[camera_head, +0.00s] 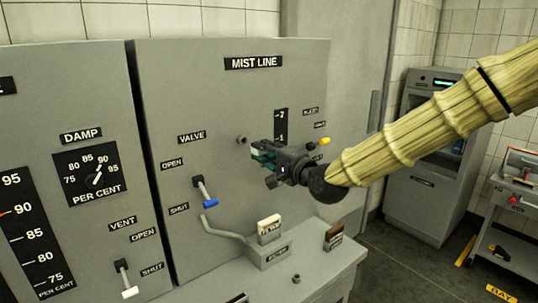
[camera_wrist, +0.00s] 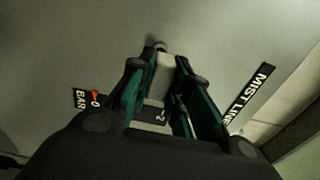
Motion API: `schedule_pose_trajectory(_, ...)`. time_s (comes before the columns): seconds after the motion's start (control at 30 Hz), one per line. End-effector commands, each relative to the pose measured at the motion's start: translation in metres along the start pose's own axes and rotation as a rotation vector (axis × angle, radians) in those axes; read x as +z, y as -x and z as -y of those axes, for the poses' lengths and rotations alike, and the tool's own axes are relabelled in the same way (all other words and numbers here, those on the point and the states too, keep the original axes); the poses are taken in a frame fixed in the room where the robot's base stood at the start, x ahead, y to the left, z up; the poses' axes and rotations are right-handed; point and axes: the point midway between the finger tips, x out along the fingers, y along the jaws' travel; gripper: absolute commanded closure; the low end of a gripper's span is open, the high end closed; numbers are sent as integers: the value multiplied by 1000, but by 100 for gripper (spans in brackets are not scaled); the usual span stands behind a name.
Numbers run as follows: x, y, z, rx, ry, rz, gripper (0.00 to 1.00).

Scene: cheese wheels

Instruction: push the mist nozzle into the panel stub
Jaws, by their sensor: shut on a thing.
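The mist nozzle is a pale piece between my fingertips, seen in the wrist view (camera_wrist: 161,77) and as a small light end in the head view (camera_head: 255,148). My gripper (camera_head: 262,153) is shut on it in front of the MIST LINE panel; its green fingers flank the nozzle in the wrist view (camera_wrist: 160,68). The panel stub (camera_head: 241,139) is a small grey round stub just left of the nozzle in the head view. In the wrist view the stub (camera_wrist: 159,46) shows just beyond the nozzle's far end. I cannot tell whether they touch.
A valve lever with a blue handle (camera_head: 208,198) sits below left of my gripper. A gauge (camera_head: 281,125) and a yellow-tipped lever (camera_head: 324,141) are close to my gripper. A bent pipe (camera_head: 222,230) and a cream-topped block (camera_head: 269,227) are on the ledge below.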

Motion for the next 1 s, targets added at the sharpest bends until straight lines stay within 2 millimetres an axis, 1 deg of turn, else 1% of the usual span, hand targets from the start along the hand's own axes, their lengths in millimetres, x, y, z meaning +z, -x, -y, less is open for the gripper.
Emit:
schedule_pose_trajectory(0.2, 0, -15, 0, 0, 0, 1, 100)
schedule_pose_trajectory(0.4, 0, -23, 0, 1, 1, 1, 100)
schedule_pose_trajectory(1.0, 0, -25, 0, 0, 1, 1, 100)
